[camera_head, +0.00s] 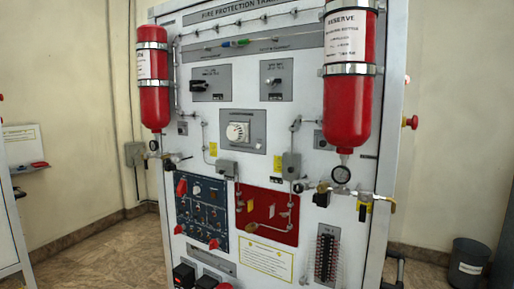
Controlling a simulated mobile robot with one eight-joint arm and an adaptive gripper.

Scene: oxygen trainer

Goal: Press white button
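An upright training panel (300,115) headed "FIRE PROTECTION TRAI…" fills the middle of the head view. A white round dial or knob (237,132) sits on a grey plate near its centre. A blue sub-panel (185,213) at lower left carries small switches, a pale round knob (196,190) and red levers. A red sub-panel (262,225) beside it has small whitish parts. Which of these is the white button, I cannot tell at this size. My gripper is not in view.
Red bottles hang at the panel's left (154,95) and right (347,85), with gauges and valves below. The right one juts forward. A dark bin (468,265) stands at far right. A white cabinet edge (10,230) is at far left.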

